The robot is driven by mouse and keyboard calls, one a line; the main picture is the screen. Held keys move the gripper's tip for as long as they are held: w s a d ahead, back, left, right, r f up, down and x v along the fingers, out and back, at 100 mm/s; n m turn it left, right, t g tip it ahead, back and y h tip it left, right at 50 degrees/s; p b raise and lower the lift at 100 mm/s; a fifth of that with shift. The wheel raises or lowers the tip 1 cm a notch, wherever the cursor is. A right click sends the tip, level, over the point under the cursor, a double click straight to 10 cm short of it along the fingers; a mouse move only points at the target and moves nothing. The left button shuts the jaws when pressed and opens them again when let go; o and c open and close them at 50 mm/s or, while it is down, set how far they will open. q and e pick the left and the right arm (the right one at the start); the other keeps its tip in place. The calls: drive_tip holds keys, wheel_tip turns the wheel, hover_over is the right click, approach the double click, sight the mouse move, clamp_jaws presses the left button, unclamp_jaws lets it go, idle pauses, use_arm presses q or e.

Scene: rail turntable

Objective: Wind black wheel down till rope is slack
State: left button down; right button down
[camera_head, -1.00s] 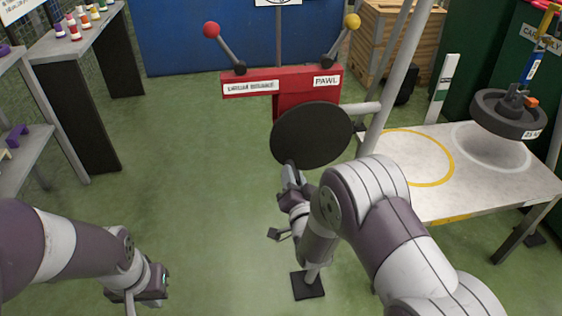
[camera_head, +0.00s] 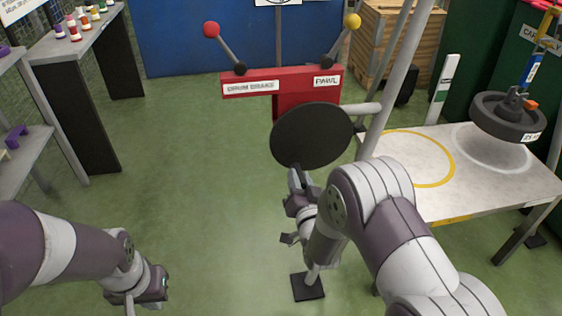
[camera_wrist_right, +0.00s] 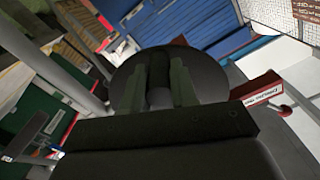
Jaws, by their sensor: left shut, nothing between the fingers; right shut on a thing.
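The black wheel (camera_head: 311,133) is a dark disc in front of the red winch housing (camera_head: 310,77). My right gripper (camera_head: 294,178) is at the wheel's lower edge in the head view. In the right wrist view its fingers (camera_wrist_right: 166,85) are shut on the wheel's dark handle, with the wheel's disc (camera_wrist_right: 208,77) behind. The rope's tension is not clear. My left gripper (camera_head: 147,290) is shut and empty at lower left.
A red-knobbed lever (camera_head: 211,30) stands by the DRUM BRAKE label and a yellow-knobbed lever (camera_head: 352,21) by the PAWL label. The white table (camera_head: 470,197) has a yellow ring. Grey shelves (camera_head: 75,45) stand at left. The green floor between is clear.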

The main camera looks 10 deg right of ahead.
drive_tip(key=shift+s+d+f, duration=0.1)
drive_tip(key=shift+d+f, duration=0.05)
drive_tip(key=shift+f, duration=0.15)
drive_tip(key=shift+d+f+n, duration=0.25)
drive_tip(key=shift+d+n, duration=0.5)
drive_tip(key=shift+n, duration=0.35)
drive_tip(key=shift+d, duration=0.1)
drive_tip(key=shift+d+f+n, duration=0.15)
drive_tip(key=shift+d+n, duration=0.7)
drive_tip(key=shift+n, duration=0.35)
drive_tip(key=shift+d+n, duration=0.9)
drive_tip(key=shift+n, duration=0.3)
